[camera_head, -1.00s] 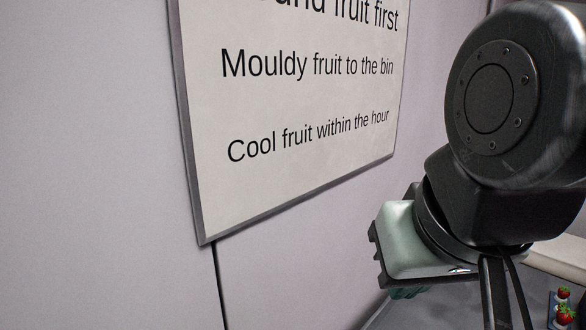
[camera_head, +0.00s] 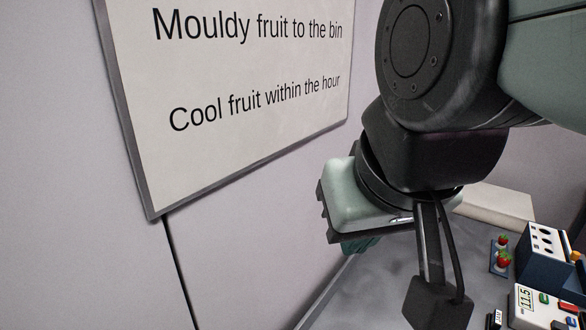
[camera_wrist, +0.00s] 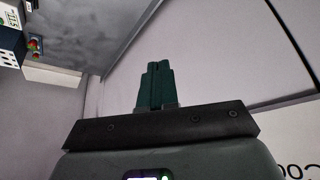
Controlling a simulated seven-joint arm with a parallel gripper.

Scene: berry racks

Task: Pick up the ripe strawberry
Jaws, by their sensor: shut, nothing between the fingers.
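Two small red strawberries sit close together on a small blue holder (camera_head: 494,266) at the right of the head view, a nearer strawberry (camera_head: 504,261) and a farther strawberry (camera_head: 502,240). Both look red with green tops; I cannot tell which is riper. In the wrist view a small reddish and green cluster (camera_wrist: 34,45) shows at the upper left edge. My gripper (camera_head: 358,246) has teal fingers, mostly hidden under its pale body in the head view. In the wrist view my gripper (camera_wrist: 156,68) has its fingers together and empty, well away from the berries.
A dark blue box with a white, holed face (camera_head: 545,241) stands right of the berries. A white device with a display (camera_head: 545,306) is in front of it. A pale block (camera_head: 497,204) lies behind. A wall sign (camera_head: 240,90) hangs at left. Grey tabletop (camera_head: 385,280) is clear.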

